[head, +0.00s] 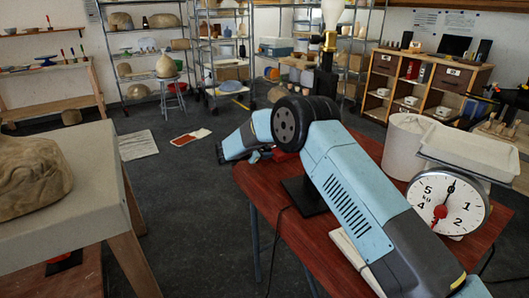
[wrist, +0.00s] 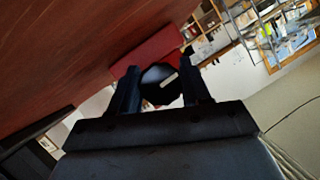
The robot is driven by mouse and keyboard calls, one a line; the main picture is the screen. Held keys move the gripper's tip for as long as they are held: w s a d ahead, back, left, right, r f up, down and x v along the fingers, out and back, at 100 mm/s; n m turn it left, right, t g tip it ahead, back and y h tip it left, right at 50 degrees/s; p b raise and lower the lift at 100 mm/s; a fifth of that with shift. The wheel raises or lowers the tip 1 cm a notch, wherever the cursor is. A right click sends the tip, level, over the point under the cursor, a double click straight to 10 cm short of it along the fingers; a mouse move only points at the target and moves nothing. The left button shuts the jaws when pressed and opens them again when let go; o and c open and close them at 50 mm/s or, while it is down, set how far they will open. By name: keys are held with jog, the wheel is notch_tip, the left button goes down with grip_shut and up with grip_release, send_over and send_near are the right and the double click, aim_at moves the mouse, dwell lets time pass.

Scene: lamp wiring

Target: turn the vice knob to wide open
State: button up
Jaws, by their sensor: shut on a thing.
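The vice knob (wrist: 160,86) is black and round with a pale pointer mark. It shows in the wrist view between the two fingers of my gripper (wrist: 163,88), which is shut on it. A red block-like part (wrist: 147,54), seemingly the vice body, lies just behind the knob at the edge of the red-brown table (wrist: 90,40). In the head view, my blue arm hides most of the vice; a small red piece (head: 284,155) shows by the arm's far end. The gripper's fingers and the knob are hidden there.
A white kitchen scale (head: 450,205) and a pale cylindrical bin (head: 402,142) stand at the table's right. A lamp with a white bulb (head: 332,14) stands behind my arm. A cable (head: 276,235) hangs off the table's left edge. A stand with a clay lump (head: 30,178) is at left.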

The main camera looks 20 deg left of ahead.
jog(key=n+g+h, duration=0.1)
jog(key=n, duration=0.1)
jog(key=shift+n+g, duration=0.3)
jog(key=n+g+h, duration=0.1)
jog(key=n+h, duration=0.1)
jog(key=shift+n, duration=0.4)
jog(key=shift+n+g+h, duration=0.7)
jog(key=shift+n, duration=0.5)
jog(key=shift+n+g+h, duration=0.3)
jog(key=shift+n+h, duration=0.5)
jog(key=shift+n, duration=0.4)
jog(key=shift+a, duration=0.1)
jog(key=shift+s+f+n+h, duration=0.2)
jog(key=shift+n+h, duration=0.2)
jog(key=shift+n, duration=0.3)
